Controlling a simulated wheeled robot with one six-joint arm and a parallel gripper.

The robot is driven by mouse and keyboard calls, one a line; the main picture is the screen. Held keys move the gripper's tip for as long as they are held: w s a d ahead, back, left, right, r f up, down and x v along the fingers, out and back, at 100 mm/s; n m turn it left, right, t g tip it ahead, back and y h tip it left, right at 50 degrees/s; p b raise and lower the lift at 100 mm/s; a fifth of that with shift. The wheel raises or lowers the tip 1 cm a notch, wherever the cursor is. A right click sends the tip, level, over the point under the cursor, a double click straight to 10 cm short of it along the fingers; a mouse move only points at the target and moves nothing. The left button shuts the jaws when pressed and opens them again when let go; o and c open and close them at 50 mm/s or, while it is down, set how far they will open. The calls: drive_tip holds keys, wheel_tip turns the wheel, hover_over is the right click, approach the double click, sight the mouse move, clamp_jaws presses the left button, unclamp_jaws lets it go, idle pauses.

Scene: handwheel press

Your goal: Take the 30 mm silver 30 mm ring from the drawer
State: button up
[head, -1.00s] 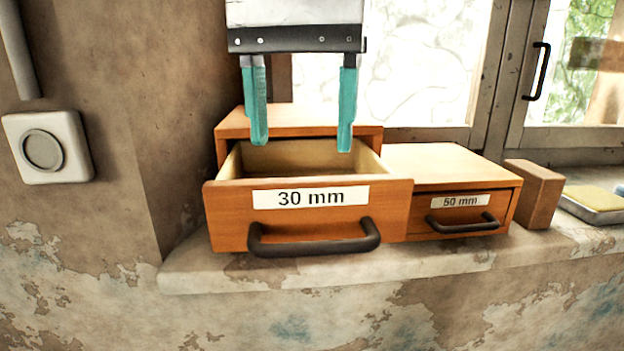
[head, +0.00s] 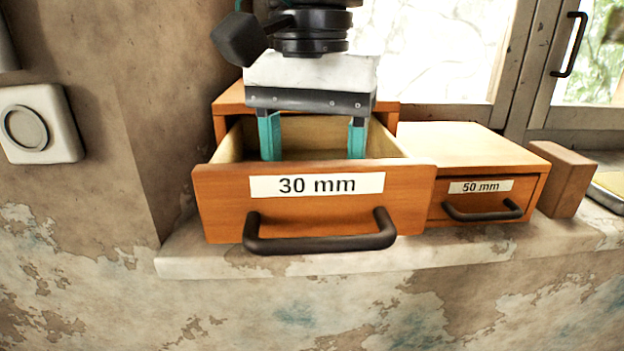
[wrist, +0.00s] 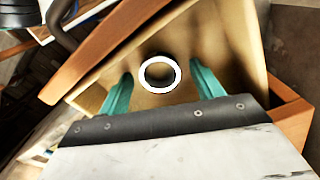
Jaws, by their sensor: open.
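The drawer labelled 30 mm (head: 215,205) is pulled open from its wooden box on the stone ledge. My gripper (head: 313,150) points down into it with its two teal fingers spread apart. The fingertips are hidden behind the drawer front in the head view. In the wrist view the ring (wrist: 147,83), bright white-silver and round, lies on the pale drawer floor (wrist: 228,45). It sits between and a little beyond the two fingers of my gripper (wrist: 160,88), touching neither as far as I can see. The head view hides the ring behind the drawer front.
The 50 mm drawer (head: 480,203) is shut, to the right. A brown block (head: 567,180) stands beside it on the ledge (head: 330,262). A window with a black handle (head: 569,45) is behind. A grey-white wall switch (head: 40,125) is at the left.

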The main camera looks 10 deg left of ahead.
drive_tip(key=c, duration=1.1)
drive_tip(key=shift+o, duration=0.2)
drive_tip(key=shift+r, duration=0.15)
